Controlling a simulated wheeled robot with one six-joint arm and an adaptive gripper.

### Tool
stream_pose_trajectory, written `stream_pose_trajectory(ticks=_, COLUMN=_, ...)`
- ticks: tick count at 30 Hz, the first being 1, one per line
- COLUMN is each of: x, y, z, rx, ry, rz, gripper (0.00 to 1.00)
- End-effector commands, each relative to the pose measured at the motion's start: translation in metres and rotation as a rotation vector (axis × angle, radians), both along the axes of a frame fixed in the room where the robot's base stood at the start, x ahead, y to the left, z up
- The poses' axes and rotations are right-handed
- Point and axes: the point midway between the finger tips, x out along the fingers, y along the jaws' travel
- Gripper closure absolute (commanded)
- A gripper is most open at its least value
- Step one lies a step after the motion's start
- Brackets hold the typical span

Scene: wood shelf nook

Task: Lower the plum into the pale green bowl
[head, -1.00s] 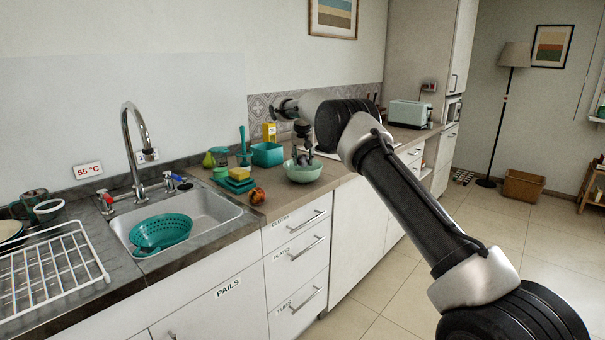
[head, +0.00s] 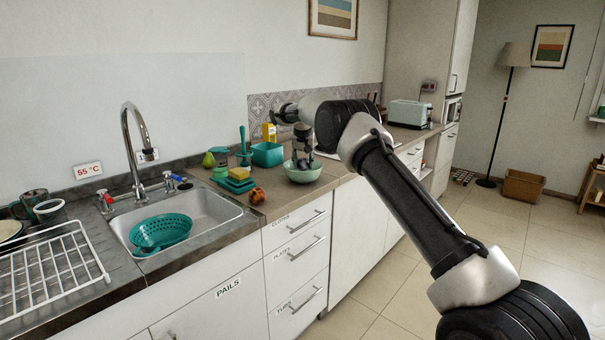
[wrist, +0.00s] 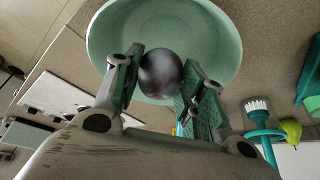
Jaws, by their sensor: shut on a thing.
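The dark purple plum (wrist: 161,73) sits between the fingertips of my gripper (wrist: 155,80) in the wrist view, and my gripper is shut on it. The pale green bowl (wrist: 110,35) lies beyond the plum in that view, with the plum over its inside. In the head view the bowl (head: 303,175) stands on the counter, and my gripper (head: 303,163) points down at its opening. The plum is too small and dark to tell apart from the fingers there. I cannot tell whether it touches the bowl.
A sink with a teal colander (head: 162,231) lies farther left. A toaster (head: 408,114) stands behind my arm.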

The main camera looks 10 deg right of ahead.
Motion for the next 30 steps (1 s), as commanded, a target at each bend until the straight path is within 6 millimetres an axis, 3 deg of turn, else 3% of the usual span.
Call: stream_pose_trajectory(ticks=30, x=0.0, y=0.0, z=-0.015, rx=0.0, ry=0.0, rz=0.0, gripper=0.87)
